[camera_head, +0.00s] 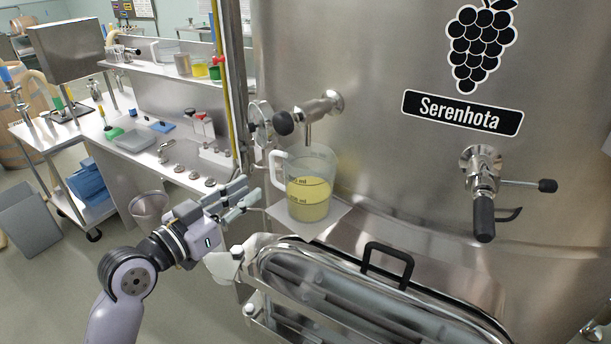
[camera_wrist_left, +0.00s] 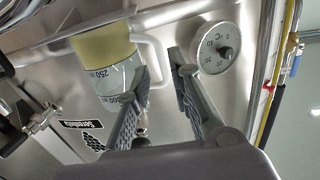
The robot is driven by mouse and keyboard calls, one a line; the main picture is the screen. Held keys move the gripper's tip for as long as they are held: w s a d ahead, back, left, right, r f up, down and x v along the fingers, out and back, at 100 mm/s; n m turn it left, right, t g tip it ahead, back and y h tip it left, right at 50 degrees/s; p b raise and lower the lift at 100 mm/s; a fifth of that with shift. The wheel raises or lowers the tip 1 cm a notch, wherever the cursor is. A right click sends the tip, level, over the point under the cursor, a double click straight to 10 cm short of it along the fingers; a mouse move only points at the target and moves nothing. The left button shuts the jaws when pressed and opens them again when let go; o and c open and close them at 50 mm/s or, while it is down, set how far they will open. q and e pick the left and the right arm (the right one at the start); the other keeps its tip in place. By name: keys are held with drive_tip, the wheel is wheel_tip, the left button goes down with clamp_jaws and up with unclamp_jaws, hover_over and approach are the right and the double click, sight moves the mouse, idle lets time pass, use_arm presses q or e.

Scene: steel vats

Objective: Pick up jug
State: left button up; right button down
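The clear jug (camera_head: 311,185) stands upright on a small shelf beside the steel vat, part filled with pale yellow liquid. Its white handle points left. My left gripper (camera_head: 248,192) is open, just left of and a little below the handle. In the left wrist view the picture is turned over; the jug (camera_wrist_left: 112,70) is at upper left. Its handle shows beyond my left gripper (camera_wrist_left: 160,65), between the open fingers and nearer the left one. Nothing is held. My right gripper is in neither view.
A tap (camera_head: 318,108) on the vat (camera_head: 390,60) sticks out above the jug. A dial gauge (camera_wrist_left: 214,48) is behind the gripper's right finger. A hatch with a black handle (camera_head: 387,262) lies below right. A workbench (camera_head: 150,155) with small items stands at left.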

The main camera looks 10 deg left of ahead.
sight(271, 175)
use_arm(q)
drive_tip(key=x, duration=0.3)
drive_tip(key=shift+s+r+p, duration=0.1)
drive_tip(key=shift+p, duration=0.25)
drive_tip(key=p+x, duration=0.3)
drive_tip(key=x, duration=0.2)
drive_tip(key=shift+r, duration=0.15)
drive_tip(key=shift+d, duration=0.1)
drive_tip(key=shift+c, duration=0.5)
drive_tip(key=shift+c, duration=1.2)
clamp_jaws()
